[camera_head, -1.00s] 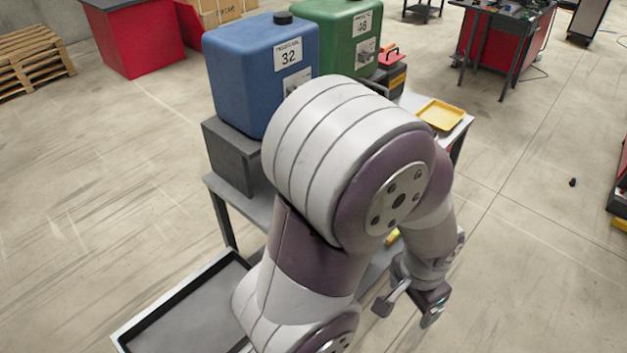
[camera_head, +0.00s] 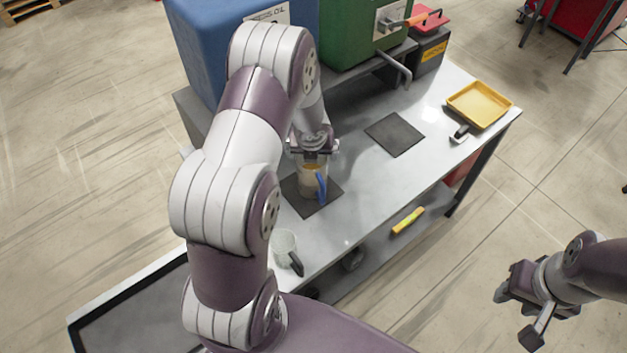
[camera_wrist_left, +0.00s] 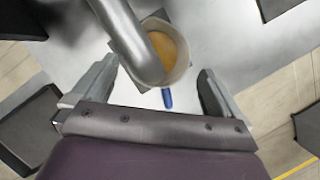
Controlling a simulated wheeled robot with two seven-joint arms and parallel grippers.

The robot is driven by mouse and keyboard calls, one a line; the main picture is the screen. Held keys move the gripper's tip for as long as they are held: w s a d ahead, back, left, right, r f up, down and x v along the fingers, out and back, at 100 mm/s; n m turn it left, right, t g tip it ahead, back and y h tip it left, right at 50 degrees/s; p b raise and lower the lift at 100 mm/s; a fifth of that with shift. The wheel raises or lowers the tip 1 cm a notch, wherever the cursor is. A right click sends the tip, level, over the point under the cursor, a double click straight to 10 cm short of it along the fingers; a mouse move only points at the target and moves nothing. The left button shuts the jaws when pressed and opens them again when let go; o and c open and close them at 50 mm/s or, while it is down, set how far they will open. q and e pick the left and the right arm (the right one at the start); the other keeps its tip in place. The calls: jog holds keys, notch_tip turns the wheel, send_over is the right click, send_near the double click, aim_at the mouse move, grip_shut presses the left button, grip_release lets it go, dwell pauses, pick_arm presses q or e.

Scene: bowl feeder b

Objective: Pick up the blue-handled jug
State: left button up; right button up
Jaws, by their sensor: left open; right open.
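The blue-handled jug (camera_head: 309,187) stands on a dark square mat on the grey bench, with orange-brown liquid in it. Its blue handle (camera_head: 321,187) faces the front right. My left gripper (camera_head: 315,148) is just above and behind it, open. In the left wrist view the jug (camera_wrist_left: 176,68) shows ahead of and between the two spread fingers, with the handle (camera_wrist_left: 167,98) pointing toward the gripper. A metal spout (camera_wrist_left: 128,32) hides part of the jug there. I cannot tell whether a finger touches it. My right gripper (camera_head: 518,312) is open and empty, away from the bench at right.
A dark-handled jug (camera_head: 284,247) stands near the bench's front edge. A blue tank (camera_head: 205,45) and a green tank (camera_head: 350,30) with a tap stand behind. A second mat (camera_head: 395,134) is bare. A yellow tray (camera_head: 480,104) lies at the far right end.

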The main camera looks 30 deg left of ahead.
aim_at(312, 178)
pick_arm(q)
jog(key=f, duration=0.4)
jog(key=shift+w+a+b, duration=0.15)
jog(key=shift+a+b, duration=0.05)
jog(key=shift+b, duration=0.15)
jog(key=shift+w, duration=0.1)
jog(key=shift+c, duration=0.9)
jog(key=shift+s+d+r, duration=0.1)
jog(key=shift+s+r, duration=0.1)
jog(key=shift+s, duration=0.05)
jog(key=c, duration=1.2)
jog(key=shift+w, duration=0.1)
